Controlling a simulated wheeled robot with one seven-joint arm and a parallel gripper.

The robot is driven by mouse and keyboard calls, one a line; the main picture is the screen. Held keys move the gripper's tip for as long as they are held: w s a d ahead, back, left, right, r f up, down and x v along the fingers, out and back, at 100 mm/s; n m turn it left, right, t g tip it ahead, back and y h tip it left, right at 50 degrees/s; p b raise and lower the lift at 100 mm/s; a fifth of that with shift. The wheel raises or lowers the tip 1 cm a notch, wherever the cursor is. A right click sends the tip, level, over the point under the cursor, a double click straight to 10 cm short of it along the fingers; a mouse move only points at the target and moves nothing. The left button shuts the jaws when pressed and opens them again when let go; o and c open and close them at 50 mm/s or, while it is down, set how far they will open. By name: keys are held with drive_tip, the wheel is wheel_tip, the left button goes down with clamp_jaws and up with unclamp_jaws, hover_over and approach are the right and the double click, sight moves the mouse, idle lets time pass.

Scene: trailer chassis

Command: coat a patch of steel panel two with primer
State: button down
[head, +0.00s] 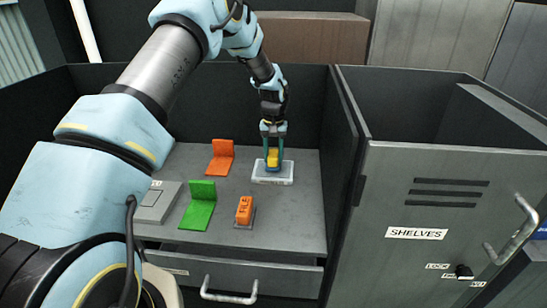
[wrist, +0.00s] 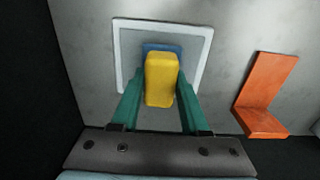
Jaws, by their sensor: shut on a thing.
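My gripper (head: 273,160) is shut on a yellow block with a blue underside (wrist: 160,78), with one green finger on each side of it. The block also shows small in the head view (head: 273,155). It is over the white-rimmed tray (head: 260,181), which shows behind it in the wrist view (wrist: 118,50). I cannot tell whether the blue underside touches the tray floor. No panel in view can be read as steel panel two.
On the grey worktop (head: 290,220) stand an orange angled bracket (head: 220,158), a green angled bracket (head: 199,208), a small orange item (head: 244,210) on a grey base and a grey box (head: 155,203). Dark walls enclose it. A SHELVES cabinet (head: 420,260) stands right.

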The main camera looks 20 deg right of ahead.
sight(273, 154)
drive_tip(key=shift+r+p, duration=1.2)
drive_tip(key=shift+r, duration=1.55)
drive_tip(key=shift+f, duration=0.1)
